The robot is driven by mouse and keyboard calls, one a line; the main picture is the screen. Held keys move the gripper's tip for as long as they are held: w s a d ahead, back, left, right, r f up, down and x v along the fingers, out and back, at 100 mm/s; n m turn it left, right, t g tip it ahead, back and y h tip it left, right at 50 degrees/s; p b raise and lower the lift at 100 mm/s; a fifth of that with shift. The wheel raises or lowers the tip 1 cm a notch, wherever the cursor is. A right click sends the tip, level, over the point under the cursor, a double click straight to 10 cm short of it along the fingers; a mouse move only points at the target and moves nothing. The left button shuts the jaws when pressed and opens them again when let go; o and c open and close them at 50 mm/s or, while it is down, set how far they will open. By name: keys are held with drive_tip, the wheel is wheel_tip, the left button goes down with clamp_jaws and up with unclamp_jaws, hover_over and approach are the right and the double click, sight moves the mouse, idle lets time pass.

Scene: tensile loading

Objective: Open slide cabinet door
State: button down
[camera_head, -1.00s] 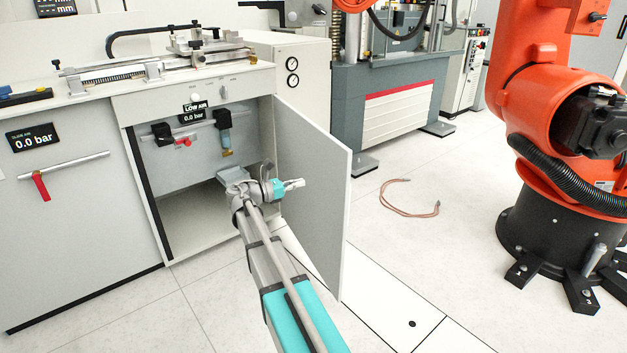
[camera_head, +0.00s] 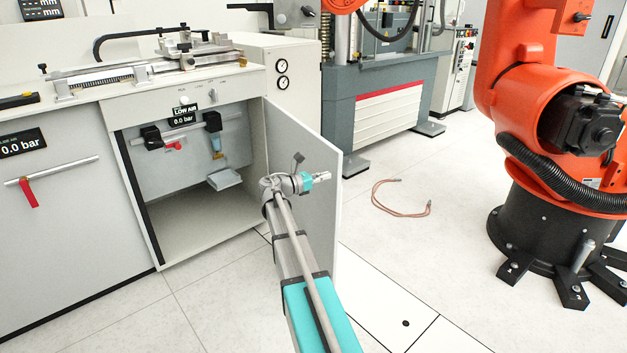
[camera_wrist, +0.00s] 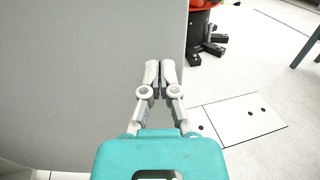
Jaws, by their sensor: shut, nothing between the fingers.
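The cabinet door (camera_head: 322,215) is a light grey panel, swung wide open on the right side of the cabinet (camera_head: 200,210). My gripper (camera_head: 325,176) is in front of the door's inner face, near its free edge. In the wrist view my gripper (camera_wrist: 160,68) is shut and empty, with the door (camera_wrist: 80,90) filling the left side. I cannot tell whether the fingers touch the door. The cabinet interior shows a rail with a black fitting, a red lever (camera_head: 173,147) and a regulator with a clear bowl (camera_head: 216,145).
An orange robot arm (camera_head: 560,160) stands on a black base at right. A copper-coloured loop (camera_head: 400,200) lies on the floor.

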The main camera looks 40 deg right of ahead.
drive_tip(key=shift+s+d, duration=0.1)
drive_tip(key=shift+d, duration=0.5)
